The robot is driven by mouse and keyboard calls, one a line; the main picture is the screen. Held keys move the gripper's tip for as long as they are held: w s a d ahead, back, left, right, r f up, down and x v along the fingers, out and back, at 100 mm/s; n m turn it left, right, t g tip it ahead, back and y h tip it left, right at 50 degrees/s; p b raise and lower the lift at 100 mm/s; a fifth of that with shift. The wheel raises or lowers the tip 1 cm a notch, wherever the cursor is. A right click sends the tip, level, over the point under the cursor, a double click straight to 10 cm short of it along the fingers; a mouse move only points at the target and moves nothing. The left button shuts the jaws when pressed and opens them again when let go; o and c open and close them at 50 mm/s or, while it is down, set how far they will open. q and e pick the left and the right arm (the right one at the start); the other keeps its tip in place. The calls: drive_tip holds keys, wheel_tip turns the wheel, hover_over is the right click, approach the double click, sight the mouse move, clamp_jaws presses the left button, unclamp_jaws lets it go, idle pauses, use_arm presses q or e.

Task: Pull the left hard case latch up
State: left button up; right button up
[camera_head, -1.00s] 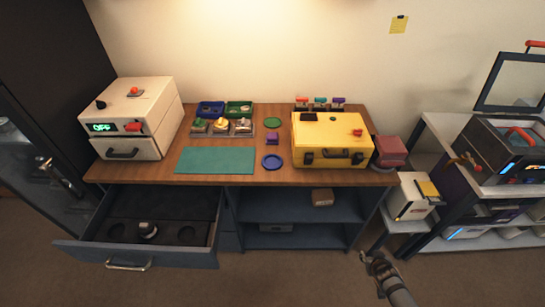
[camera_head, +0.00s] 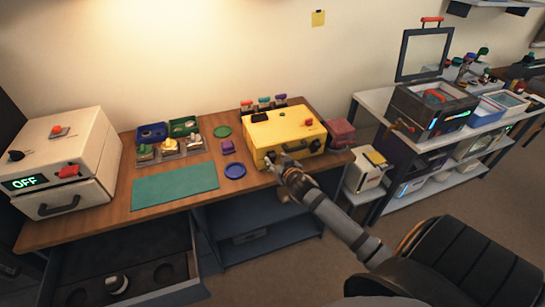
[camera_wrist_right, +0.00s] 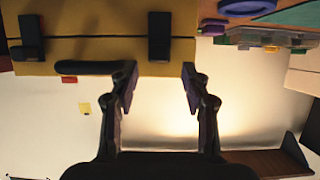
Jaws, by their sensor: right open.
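The yellow hard case (camera_head: 286,127) stands shut on the wooden bench. Its left black latch (camera_head: 269,157) is on the front face, partly hidden by my right gripper. The right latch (camera_head: 315,146) is at the other front end. My right gripper (camera_head: 284,165) is open and empty, just in front of the left latch. The wrist view is upside down. There the left latch (camera_wrist_right: 158,37) lies beyond and between my open fingers (camera_wrist_right: 159,88), apart from them, and the right latch (camera_wrist_right: 31,37) is far left. My left gripper is not in view.
The black case handle (camera_wrist_right: 85,67) lies beside the left latch. A blue round dish (camera_head: 235,171) and a purple block (camera_head: 227,147) sit left of the case. A red stack (camera_head: 341,133) stands at its right. The teal mat (camera_head: 175,186) is bare. A drawer below is open.

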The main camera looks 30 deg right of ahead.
sight(273, 156)
drive_tip(key=shift+x, duration=1.85)
drive_tip(key=shift+c, duration=0.4)
clamp_jaws()
